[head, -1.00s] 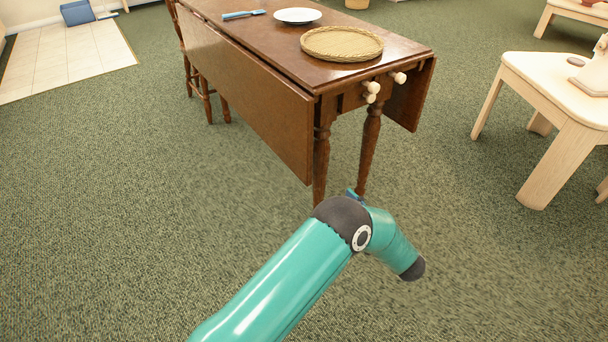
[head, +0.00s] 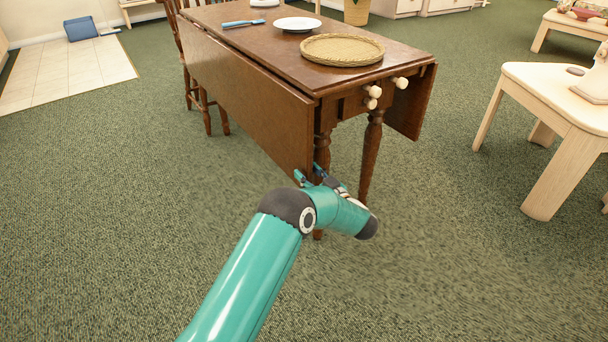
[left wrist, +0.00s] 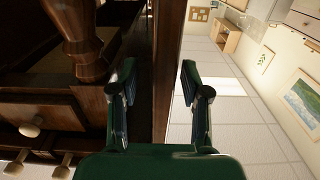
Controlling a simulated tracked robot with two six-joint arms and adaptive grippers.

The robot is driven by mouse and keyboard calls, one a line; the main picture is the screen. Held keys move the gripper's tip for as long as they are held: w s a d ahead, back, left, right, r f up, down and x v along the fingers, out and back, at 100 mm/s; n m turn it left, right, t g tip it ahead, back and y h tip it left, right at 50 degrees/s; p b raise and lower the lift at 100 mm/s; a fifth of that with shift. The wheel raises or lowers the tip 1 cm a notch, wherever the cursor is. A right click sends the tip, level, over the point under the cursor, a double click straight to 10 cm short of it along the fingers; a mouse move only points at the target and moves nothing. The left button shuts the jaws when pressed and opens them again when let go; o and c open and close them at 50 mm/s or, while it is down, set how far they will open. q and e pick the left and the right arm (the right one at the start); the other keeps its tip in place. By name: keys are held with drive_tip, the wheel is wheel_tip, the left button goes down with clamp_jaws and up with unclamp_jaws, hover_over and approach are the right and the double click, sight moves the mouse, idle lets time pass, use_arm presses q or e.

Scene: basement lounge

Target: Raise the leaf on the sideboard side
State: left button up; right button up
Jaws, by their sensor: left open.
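The dark brown drop-leaf table (head: 275,52) stands ahead with both leaves hanging down. The left leaf (head: 240,90) hangs near vertical on the picture's left side; the right leaf (head: 412,100) hangs at the far right. My left gripper (head: 313,172) is at the lower near corner of the left leaf. In the left wrist view my left gripper (left wrist: 157,92) is open, with the leaf's edge (left wrist: 166,60) between its two fingers and a gap visible to each. A turned leg (left wrist: 85,40) and pale knobs (left wrist: 30,128) are also there. My right gripper is out of view.
A woven tray (head: 342,50), a white plate (head: 298,24) and a blue-handled brush-like item (head: 243,23) lie on the tabletop. A wooden chair (head: 205,100) stands at the left leaf's far end. A pale table (head: 545,90) is at right. The carpet left of the leaf is clear.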

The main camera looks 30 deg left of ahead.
use_arm(q)
drive_tip(key=shift+w+a, duration=0.1)
drive_tip(key=shift+a, duration=0.15)
drive_tip(key=shift+d, duration=0.1)
clamp_jaws()
